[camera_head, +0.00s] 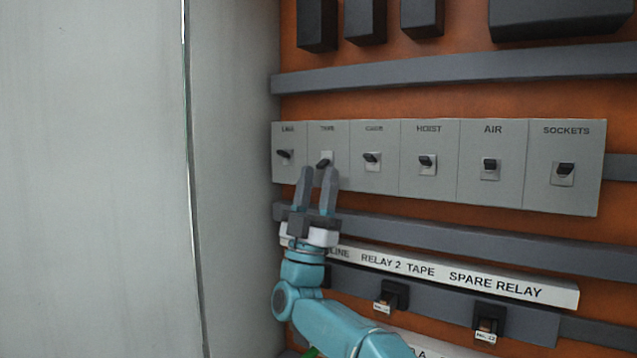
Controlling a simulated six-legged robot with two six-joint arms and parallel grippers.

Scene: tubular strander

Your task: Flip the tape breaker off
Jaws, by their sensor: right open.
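The tape breaker (325,162) is a small dark toggle on a pale plate. It is second from the left in a row of grey breaker panels, under a small label that seems to read TAPE. My right gripper (318,173) reaches up from below with its two grey fingers apart and nothing between them. Its fingertips are just below the tape toggle, one to each side. I cannot tell whether they touch the panel. The toggle's exact position is too small to tell. My left gripper is not in view.
The line breaker (285,155) is close on the left, and another breaker (372,159) on the right. Hoist (427,162), air (490,166) and sockets (564,171) breakers follow. A grey cabinet wall (235,180) stands left. A relay label strip (450,275) runs below.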

